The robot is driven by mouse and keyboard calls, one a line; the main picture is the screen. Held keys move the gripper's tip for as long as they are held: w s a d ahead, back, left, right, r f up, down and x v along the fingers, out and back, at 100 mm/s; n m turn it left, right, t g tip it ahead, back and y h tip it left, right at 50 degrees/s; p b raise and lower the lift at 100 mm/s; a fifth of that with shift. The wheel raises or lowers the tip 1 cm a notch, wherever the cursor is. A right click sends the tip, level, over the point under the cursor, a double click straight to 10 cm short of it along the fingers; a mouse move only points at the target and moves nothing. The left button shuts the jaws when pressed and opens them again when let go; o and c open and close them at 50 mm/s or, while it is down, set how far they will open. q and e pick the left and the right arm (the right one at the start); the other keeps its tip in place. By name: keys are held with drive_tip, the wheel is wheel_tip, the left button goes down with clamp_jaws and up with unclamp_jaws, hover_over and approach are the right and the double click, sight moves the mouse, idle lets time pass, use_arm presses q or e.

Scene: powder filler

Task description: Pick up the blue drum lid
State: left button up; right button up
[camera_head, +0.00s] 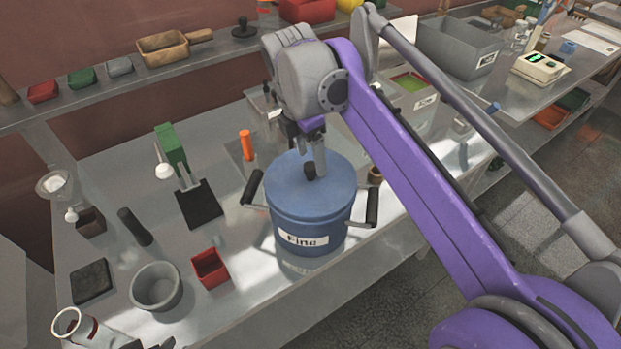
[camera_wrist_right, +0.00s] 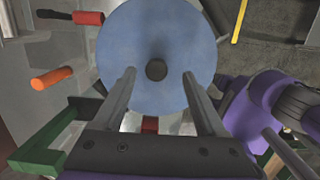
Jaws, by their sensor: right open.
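The blue drum (camera_head: 308,222) stands upright on the bench with a "Fine" label and a black handle on each side. Its blue lid (camera_head: 335,178) is on top; in the right wrist view the round lid (camera_wrist_right: 157,35) fills the upper middle, with a dark knob (camera_wrist_right: 156,70) at its centre. My right gripper (camera_head: 310,165) is over the lid, pointing down. In the right wrist view its two fingers (camera_wrist_right: 158,75) are apart, one on each side of the knob, with gaps showing between. I cannot tell how far the fingertips are above the lid.
A grey bowl (camera_head: 156,286) and a red box (camera_head: 210,269) stand left of the drum. A green stand (camera_head: 171,146) with a black base and an orange-handled tool (camera_head: 247,145) are behind left. Grey bins (camera_head: 457,47) stand at right. The bench's front edge is close to the drum.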

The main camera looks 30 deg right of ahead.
sight(310, 165)
drive_tip(key=f, duration=0.4)
drive_tip(key=shift+w+d, duration=0.25)
clamp_jaws()
